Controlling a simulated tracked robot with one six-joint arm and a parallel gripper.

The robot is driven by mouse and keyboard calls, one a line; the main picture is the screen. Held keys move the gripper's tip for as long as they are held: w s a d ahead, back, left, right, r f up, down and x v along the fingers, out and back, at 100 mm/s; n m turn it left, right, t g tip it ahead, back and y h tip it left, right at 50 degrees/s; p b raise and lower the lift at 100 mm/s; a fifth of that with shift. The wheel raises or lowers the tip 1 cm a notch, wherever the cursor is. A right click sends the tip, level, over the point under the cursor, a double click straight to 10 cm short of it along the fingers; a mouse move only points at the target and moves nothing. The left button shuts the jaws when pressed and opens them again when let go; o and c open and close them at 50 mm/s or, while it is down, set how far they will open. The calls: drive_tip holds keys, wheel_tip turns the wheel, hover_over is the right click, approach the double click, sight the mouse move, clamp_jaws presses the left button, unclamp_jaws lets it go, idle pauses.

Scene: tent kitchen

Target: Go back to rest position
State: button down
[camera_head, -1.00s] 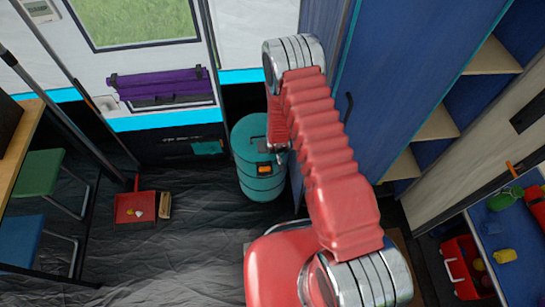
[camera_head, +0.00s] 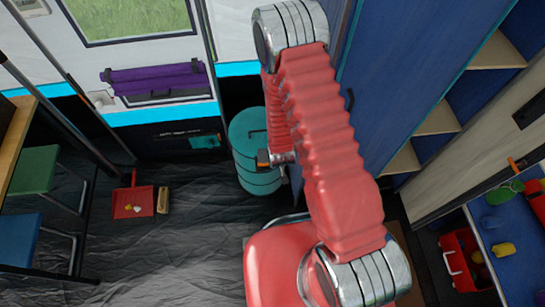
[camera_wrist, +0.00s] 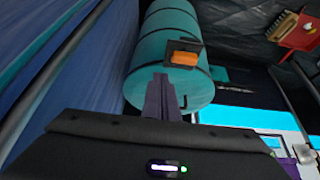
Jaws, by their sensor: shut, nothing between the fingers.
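My gripper shows in the wrist view (camera_wrist: 163,92) as dark fingers, shut and empty, at the lower middle. In the head view my red arm rises from its base and bends over near the blue cabinet, and its own links hide the gripper. A teal barrel (camera_head: 253,165) with an orange latch stands on the floor by the tent wall, partly behind my arm. In the wrist view the barrel (camera_wrist: 165,50) appears beyond my fingertips; whether they touch it I cannot tell.
A tall blue cabinet (camera_head: 420,75) with open shelves stands right of my arm. A red dustpan (camera_head: 132,203) and a small brush (camera_head: 163,200) lie on the dark floor. Green (camera_head: 35,170) and blue (camera_head: 18,240) stools stand left. A red crate (camera_head: 463,260) is at lower right. Floor left of my base is open.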

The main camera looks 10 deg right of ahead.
drive_tip(key=shift+s+r, duration=0.1)
drive_tip(key=shift+s, duration=0.55)
drive_tip(key=s+g, duration=0.5)
drive_tip(key=s, duration=0.4)
drive_tip(key=s+d+r+t, duration=0.1)
drive_tip(key=s+d+r, duration=0.1)
drive_tip(key=r, duration=1.4)
drive_tip(key=s+d+r+t, duration=0.2)
drive_tip(key=s+r, duration=0.2)
drive_tip(key=r, duration=1.3)
drive_tip(key=s+d+r+t, duration=0.2)
drive_tip(key=s+r, duration=0.1)
drive_tip(key=r, duration=1.4)
drive_tip(key=shift+s+d+n, duration=0.2)
drive_tip(key=shift+n, duration=0.1)
